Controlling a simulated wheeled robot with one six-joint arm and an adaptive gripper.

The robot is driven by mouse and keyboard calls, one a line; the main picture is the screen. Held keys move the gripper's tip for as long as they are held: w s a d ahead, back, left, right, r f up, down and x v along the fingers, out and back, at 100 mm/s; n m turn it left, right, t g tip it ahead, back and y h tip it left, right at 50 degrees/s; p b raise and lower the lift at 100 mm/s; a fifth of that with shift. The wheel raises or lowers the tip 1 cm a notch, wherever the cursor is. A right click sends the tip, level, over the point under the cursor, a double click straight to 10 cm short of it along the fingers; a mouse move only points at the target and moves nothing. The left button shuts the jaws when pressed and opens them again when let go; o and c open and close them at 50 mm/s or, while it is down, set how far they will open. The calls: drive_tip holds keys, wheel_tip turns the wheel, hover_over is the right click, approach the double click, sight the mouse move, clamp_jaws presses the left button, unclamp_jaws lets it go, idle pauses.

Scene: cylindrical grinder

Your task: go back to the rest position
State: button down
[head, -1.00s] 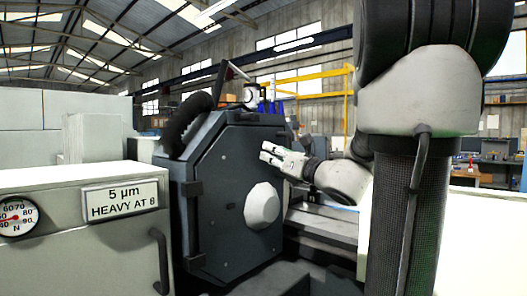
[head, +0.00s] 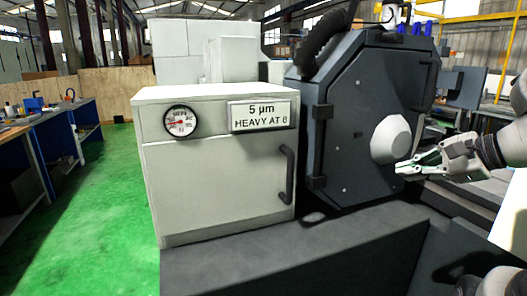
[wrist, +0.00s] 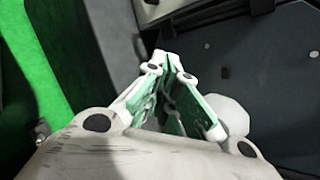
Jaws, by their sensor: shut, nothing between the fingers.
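My gripper (head: 401,168) reaches in from the right edge in the head view, its fingers pointing left. Its tips appear beside the pale round hub on the dark grinder cover; I cannot tell the gap in depth. In the wrist view my gripper (wrist: 166,60) shows its green-padded fingers drawn together at the tips, with nothing between them. The pale hub (wrist: 228,116) shows just right of the fingers there. The rest position itself is not marked in any view.
The dark grinder cover (head: 358,100) stands at right centre. A light cabinet (head: 215,185) with a gauge (head: 181,121), a "5 µm HEAVY AT 8" sign (head: 262,115) and a handle (head: 287,175) stands left of it. Green floor (head: 110,220) is open at left, beside a blue workbench (head: 50,150).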

drive_tip(key=s+d+n+g+h, duration=0.1)
drive_tip(key=s+n+g+h, duration=0.1)
drive_tip(key=s+n, duration=0.3)
drive_tip(key=s+d+f+n+g+h, duration=0.1)
drive_tip(key=s+n+h, duration=0.4)
drive_tip(key=n, duration=0.8)
drive_tip(key=shift+s+d+n+g, duration=0.3)
drive_tip(key=shift+s+d+g, duration=0.2)
drive_tip(key=shift+s+g, duration=0.35)
drive_tip(key=shift+f, duration=0.1)
